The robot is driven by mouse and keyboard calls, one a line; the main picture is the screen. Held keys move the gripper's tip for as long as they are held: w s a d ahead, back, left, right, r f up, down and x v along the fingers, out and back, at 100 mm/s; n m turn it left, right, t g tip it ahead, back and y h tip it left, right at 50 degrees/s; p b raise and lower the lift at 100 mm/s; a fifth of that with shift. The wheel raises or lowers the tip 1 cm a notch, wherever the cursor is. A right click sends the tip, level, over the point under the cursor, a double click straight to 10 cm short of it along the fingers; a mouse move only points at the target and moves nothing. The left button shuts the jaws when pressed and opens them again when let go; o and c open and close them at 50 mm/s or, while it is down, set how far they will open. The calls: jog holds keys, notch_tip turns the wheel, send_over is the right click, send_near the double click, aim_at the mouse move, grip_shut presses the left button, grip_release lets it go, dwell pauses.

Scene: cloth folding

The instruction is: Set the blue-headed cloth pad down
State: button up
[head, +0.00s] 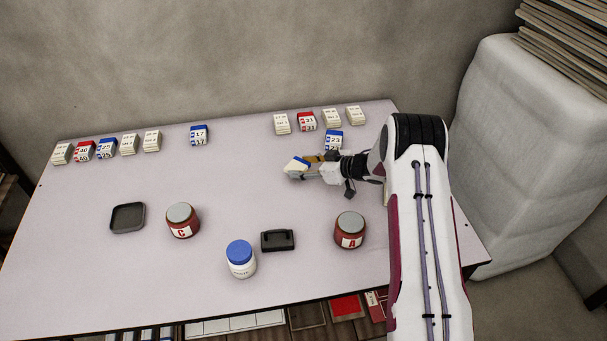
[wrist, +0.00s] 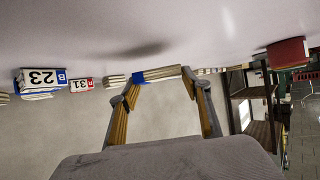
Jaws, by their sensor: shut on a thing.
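The blue-headed cloth pad (head: 300,162) is a small pale pad with a blue band. It sits between the fingertips of my gripper (head: 296,170), right of the table's middle in the head view. In the wrist view, which is upside down, the pad (wrist: 164,73) spans the two fingertips of my gripper (wrist: 158,76), its blue end towards the left finger. A dark shadow lies on the table apart from the pad, so the pad appears held above the surface. Its underside is hidden in the head view.
A blue-headed pad marked 23 (head: 334,138) lies close behind my gripper. A row of pads with a red one marked 31 (head: 306,121) is at the back. Red jar A (head: 349,232), a black block (head: 277,240) and a blue-lidded jar (head: 240,261) stand in front. The table's middle (head: 235,185) is clear.

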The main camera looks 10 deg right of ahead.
jog(key=shift+f, duration=1.7)
jog(key=shift+f, duration=0.1)
jog(key=o, duration=0.9)
jog(key=shift+d+r, duration=0.1)
jog(key=shift+r, duration=0.1)
jog(key=v, duration=1.2)
jog(key=shift+f, duration=0.15)
